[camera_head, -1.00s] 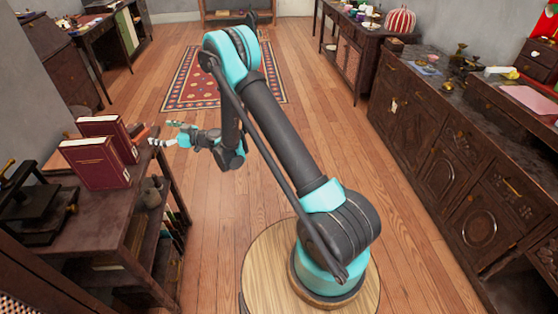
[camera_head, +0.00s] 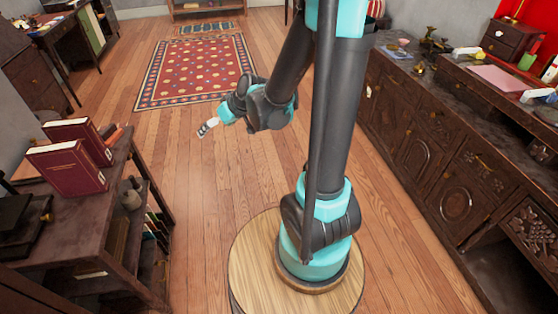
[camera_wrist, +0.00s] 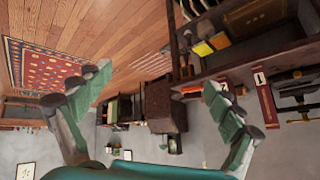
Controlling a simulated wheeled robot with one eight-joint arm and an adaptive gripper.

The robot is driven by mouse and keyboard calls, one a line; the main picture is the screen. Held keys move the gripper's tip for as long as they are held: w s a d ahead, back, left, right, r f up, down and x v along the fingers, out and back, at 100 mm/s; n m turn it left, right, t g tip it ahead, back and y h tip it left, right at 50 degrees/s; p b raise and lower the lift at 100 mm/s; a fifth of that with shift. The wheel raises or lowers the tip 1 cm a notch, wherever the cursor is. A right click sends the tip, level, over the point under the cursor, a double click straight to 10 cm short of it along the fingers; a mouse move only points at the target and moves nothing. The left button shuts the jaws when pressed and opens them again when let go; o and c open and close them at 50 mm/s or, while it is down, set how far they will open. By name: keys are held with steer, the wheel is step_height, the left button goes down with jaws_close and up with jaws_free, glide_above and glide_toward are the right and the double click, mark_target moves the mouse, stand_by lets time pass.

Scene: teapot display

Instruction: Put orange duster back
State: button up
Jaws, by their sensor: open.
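A small orange object (camera_head: 114,134), perhaps the duster, lies on the dark shelf unit (camera_head: 120,190) at the left, partly hidden behind the red books; I cannot make out its shape. My gripper (camera_head: 207,128) is over the wooden floor, to the right of the shelf unit and apart from it. In the wrist view my gripper (camera_wrist: 152,95) has its two fingers spread wide, with nothing between them.
Two red books (camera_head: 70,158) stand on the shelf unit's top, with a dark press-like object at its left. A long carved cabinet (camera_head: 440,150) runs along the right. A patterned rug (camera_head: 195,70) lies beyond; the floor between is clear.

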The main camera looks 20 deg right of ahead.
steer(key=s+d+f+m+h, duration=0.2)
steer(key=s+d+m+h, duration=0.1)
steer(key=s+d, duration=0.5)
steer(key=s+d+f+m+g+h, duration=0.1)
steer(key=s+d+f+m+h, duration=0.1)
steer(key=s+d, duration=0.6)
steer(key=shift+s+d+f+m+g+h, duration=0.15)
steer(key=shift+s+d+m+g+h, duration=0.15)
steer(key=shift+s+d+m+h, duration=0.15)
steer(key=shift+w+a, duration=0.1)
steer(key=shift+a, duration=0.1)
